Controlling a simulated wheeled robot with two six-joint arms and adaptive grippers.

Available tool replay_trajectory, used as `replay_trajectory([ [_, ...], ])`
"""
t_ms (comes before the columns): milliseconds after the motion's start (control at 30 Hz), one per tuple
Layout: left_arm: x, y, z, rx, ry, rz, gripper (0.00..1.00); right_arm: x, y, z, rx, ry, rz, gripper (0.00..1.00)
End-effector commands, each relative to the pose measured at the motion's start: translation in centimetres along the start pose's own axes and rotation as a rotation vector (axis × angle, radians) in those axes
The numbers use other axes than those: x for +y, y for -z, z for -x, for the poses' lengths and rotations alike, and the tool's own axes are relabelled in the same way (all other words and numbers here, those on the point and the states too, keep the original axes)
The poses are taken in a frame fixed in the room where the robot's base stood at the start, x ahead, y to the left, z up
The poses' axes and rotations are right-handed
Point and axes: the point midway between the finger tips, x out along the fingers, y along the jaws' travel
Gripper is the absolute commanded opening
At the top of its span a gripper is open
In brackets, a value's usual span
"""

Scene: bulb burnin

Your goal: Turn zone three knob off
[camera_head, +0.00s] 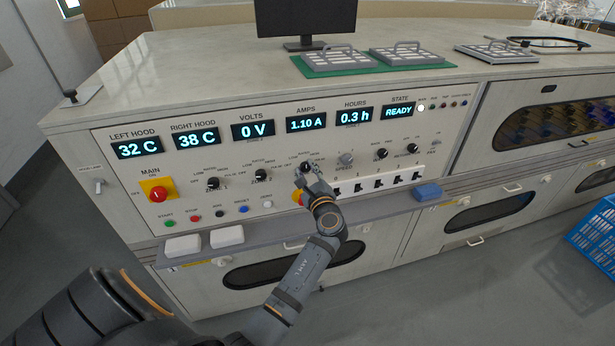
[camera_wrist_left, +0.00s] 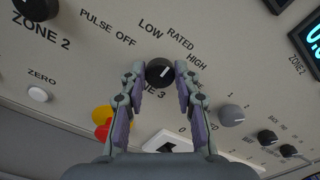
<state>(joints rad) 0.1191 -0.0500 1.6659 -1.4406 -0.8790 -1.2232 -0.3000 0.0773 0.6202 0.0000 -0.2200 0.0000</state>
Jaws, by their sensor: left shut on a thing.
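The zone three knob (camera_wrist_left: 158,72) is black and round, with a white pointer line tilted up and to the right, roughly toward the RATED label. Labels PULSE, OFF, LOW, RATED and HIGH curve around it. My left gripper (camera_wrist_left: 159,78) has one finger on each side of the knob and is shut on it. In the head view, my left gripper (camera_head: 304,178) reaches the panel from below, and the knob (camera_head: 306,166) shows just above its fingers. My right gripper is not in view.
The zone two knob (camera_wrist_left: 36,8) is to the left, and a grey speed knob (camera_wrist_left: 231,114) to the right. A red-and-yellow button (camera_wrist_left: 103,122) is close below the left finger. A ledge (camera_head: 250,222) runs below, holding white blocks and a blue block (camera_head: 428,193).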

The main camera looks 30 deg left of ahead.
Motion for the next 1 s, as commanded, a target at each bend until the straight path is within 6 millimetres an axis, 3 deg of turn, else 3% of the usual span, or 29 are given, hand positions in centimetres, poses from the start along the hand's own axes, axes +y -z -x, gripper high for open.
replay_trajectory([
  [1000,0.5,0.5,0.0,-0.001,0.002,0.966,0.0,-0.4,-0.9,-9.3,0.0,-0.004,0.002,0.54],
])
